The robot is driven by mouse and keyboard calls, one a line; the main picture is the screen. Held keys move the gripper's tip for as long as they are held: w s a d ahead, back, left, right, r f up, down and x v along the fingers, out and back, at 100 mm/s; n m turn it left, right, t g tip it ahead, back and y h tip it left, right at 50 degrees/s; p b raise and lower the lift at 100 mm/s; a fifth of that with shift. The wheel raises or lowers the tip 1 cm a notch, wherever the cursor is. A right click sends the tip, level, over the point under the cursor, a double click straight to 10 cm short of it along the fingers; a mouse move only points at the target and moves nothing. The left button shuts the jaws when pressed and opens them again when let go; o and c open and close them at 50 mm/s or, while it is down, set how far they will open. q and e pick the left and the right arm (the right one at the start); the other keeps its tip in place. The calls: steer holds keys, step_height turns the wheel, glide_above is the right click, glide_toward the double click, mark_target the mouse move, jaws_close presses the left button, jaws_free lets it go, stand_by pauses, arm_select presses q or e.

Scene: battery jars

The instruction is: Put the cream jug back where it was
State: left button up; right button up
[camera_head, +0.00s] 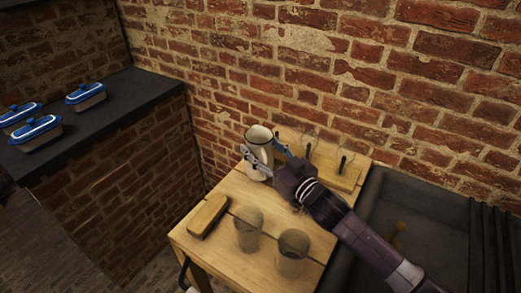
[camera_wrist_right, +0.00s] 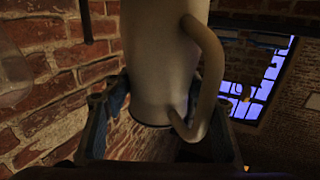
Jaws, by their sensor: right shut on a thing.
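The cream jug (camera_head: 257,147) is a pale, tall vessel near the back left of the wooden table, close to the brick wall. My right gripper (camera_head: 265,160) has its fingers on either side of the jug and is shut on it. In the right wrist view the jug (camera_wrist_right: 155,60) fills the middle, with its curved handle (camera_wrist_right: 212,75) on the right side. The gripper fingers (camera_wrist_right: 160,128) flank the jug there. The jug looks about upright in the head view. I cannot tell whether its base touches the table. My left gripper is not in view.
Two clear glass jars (camera_head: 249,232) (camera_head: 292,252) stand at the front of the table (camera_head: 222,246). A wooden block (camera_head: 208,215) lies at the left. A board with dark pegs (camera_head: 342,170) is at the back. Blue-lidded dishes (camera_head: 86,95) stand on the left counter.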

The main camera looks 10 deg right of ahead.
steer(key=shift+f, duration=0.4)
steer(key=o, duration=1.3)
steer(key=shift+f, duration=0.3)
steer(key=o, duration=0.5)
steer(key=shift+r, duration=0.1)
steer(key=shift+r, duration=0.2)
steer(key=shift+b+v, duration=0.75)
steer(key=shift+v, duration=5.3)
